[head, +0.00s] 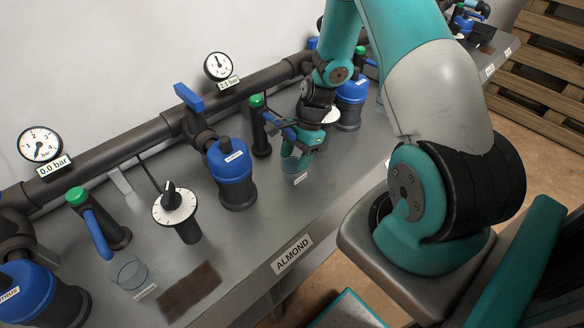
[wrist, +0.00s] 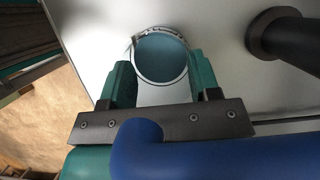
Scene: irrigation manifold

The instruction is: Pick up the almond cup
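A small clear cup (head: 292,172) with a bluish inside stands on the grey bench, with a small label on the bench in front of it. The wrist view shows this cup's round rim (wrist: 160,31) from above. My gripper (head: 299,153) is low over the bench at the cup. In the wrist view the gripper's teal fingers (wrist: 159,70) lie to the left and right of the cup with little room, and whether they touch it I cannot tell. An ALMOND sign (head: 291,253) is on the bench's front edge.
A blue valve spout (wrist: 200,155) crosses close in front of the wrist camera. A blue-capped filter (head: 231,173) and a green-topped post (head: 260,128) stand left of my gripper. A second clear cup (head: 129,273) stands at the front left, near a dial (head: 175,205).

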